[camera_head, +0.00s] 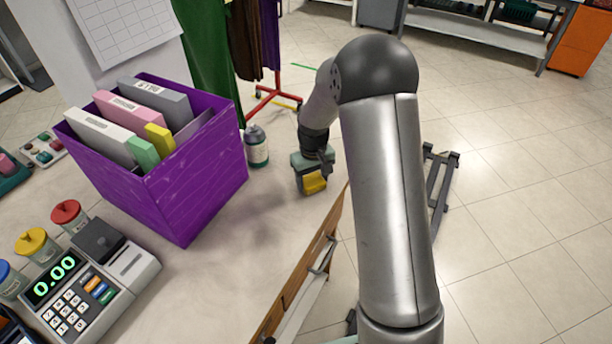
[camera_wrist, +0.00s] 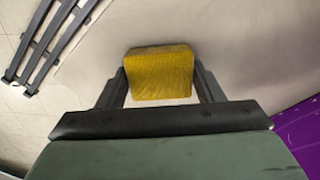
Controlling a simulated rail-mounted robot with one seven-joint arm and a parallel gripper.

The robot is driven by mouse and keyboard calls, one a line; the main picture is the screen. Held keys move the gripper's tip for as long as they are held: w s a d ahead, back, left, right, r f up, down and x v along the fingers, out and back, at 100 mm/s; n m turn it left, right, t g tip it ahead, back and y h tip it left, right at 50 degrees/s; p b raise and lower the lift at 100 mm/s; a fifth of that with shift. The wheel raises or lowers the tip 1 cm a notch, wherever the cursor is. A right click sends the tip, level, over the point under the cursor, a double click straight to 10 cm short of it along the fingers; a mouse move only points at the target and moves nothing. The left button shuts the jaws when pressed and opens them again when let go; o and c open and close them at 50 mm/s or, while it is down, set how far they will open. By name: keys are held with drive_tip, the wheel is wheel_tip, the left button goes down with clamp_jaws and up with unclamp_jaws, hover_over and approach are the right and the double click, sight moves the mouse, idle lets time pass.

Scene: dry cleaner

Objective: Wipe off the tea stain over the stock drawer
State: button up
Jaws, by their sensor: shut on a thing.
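My gripper (camera_head: 311,172) is shut on a yellow sponge (camera_head: 315,184), at the counter's right edge, above the drawer side. In the wrist view the sponge (camera_wrist: 160,72) sits between the two dark fingers, over the pale countertop (camera_wrist: 240,50). I cannot tell whether the sponge touches the counter. A wooden drawer front (camera_head: 300,283) with a metal handle is below the counter edge. A faint darker patch (camera_head: 264,206) shows on the counter left of my gripper. I cannot tell whether it is the tea stain or a shadow.
A purple box (camera_head: 205,170) of folders stands left of my gripper, with a small bottle (camera_head: 256,148) between them. A cash register (camera_head: 85,280) and several colour-lidded jars are at the lower left. The counter between the register and the drawer edge is clear.

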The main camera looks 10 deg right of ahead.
drive_tip(key=shift+s+d, duration=0.35)
drive_tip(key=shift+r+p, duration=0.3)
wheel_tip(320, 180, up, 2)
drive_tip(key=shift+r+p, duration=1.9)
drive_tip(key=shift+r, duration=0.9)
